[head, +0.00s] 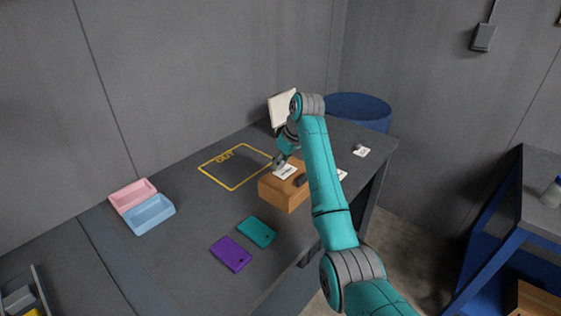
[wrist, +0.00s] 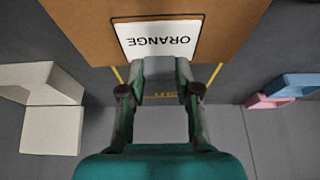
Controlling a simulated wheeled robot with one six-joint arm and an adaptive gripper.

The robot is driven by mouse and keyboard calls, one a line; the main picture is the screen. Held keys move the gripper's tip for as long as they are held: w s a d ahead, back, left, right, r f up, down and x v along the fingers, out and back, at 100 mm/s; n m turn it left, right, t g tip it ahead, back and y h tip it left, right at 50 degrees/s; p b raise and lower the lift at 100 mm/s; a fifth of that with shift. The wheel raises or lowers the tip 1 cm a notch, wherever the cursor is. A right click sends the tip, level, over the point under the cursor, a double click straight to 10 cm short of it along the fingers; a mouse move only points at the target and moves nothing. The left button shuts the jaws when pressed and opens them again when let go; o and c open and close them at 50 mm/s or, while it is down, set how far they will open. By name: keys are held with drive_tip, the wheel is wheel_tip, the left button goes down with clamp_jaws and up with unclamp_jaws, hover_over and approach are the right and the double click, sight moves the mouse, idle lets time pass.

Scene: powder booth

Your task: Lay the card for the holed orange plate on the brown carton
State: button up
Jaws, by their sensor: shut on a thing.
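A white card printed ORANGE (wrist: 158,40) is at the tips of my gripper (wrist: 160,68) in the wrist view. In the head view the card (head: 286,172) is over the top of the brown carton (head: 287,197), near its far left edge. My gripper (head: 280,160) is shut on the card's edge. The carton also fills the top of the wrist view (wrist: 85,30). The card looks flat and very close to the carton top; I cannot tell whether it touches. I cannot make out a holed orange plate.
A teal plate (head: 257,232) and a purple plate (head: 231,254) lie in front. Pink (head: 132,195) and blue (head: 149,214) trays stand left. A yellow OUT outline (head: 233,188) is empty.

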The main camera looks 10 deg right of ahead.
drive_tip(key=shift+f, duration=0.1)
drive_tip(key=o, duration=0.9)
